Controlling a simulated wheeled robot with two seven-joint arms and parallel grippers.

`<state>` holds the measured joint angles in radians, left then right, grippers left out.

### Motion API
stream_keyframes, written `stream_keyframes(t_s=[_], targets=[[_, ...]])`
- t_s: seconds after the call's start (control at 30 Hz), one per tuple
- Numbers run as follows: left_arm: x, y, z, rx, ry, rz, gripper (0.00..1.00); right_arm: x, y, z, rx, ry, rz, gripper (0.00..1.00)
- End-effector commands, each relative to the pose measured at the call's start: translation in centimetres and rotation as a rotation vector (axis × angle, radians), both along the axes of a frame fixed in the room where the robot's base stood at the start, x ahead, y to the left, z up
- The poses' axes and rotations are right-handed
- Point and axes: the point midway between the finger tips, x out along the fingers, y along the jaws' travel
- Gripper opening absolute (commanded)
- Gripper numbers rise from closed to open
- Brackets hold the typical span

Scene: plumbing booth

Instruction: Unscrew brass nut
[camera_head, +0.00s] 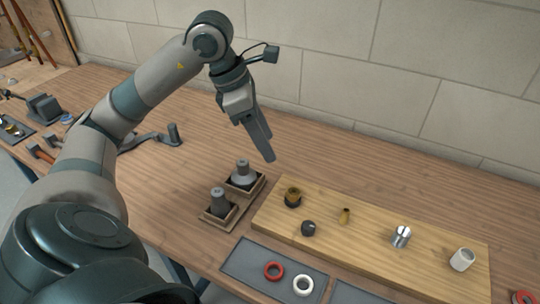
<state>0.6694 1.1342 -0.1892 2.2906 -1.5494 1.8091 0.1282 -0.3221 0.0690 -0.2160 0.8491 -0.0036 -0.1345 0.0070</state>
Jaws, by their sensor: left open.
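A round brass piece (293,196), which looks like the brass nut, sits at the left end of a light wooden board (380,225). What it is seated on is hidden or too small to tell. A smaller brass fitting (345,215) stands to its right on the board. My left gripper (268,157) points down above the bench, behind and to the left of the brass nut and apart from it. It is open and nothing shows between its fingers. My right gripper is not in view.
A dark knob (308,228), a chrome fitting (401,236) and a white cylinder (463,259) stand on the board. A grey mat holds a red ring (274,271) and a white ring (303,285). Block wall stands behind.

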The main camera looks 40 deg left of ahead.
Motion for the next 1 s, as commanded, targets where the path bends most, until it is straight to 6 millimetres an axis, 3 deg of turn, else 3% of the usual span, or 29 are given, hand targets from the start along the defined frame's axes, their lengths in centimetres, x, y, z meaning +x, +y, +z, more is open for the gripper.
stream_keyframes(t_s=[0.17,0.57,0.77,1.0], targets=[[-0.3,0.2,0.8,-0.01,-0.011,-0.034,0.5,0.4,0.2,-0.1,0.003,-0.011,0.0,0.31],[-0.2,0.1,0.5,-0.01,-0.009,-0.034,0.5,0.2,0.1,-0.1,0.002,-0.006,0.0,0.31],[0.2,-0.3,-0.8,-0.01,-0.007,-0.033,0.5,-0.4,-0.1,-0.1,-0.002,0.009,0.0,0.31],[1.0,-1.3,-3.9,-0.012,-0.005,-0.033,0.5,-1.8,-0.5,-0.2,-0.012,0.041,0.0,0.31]])
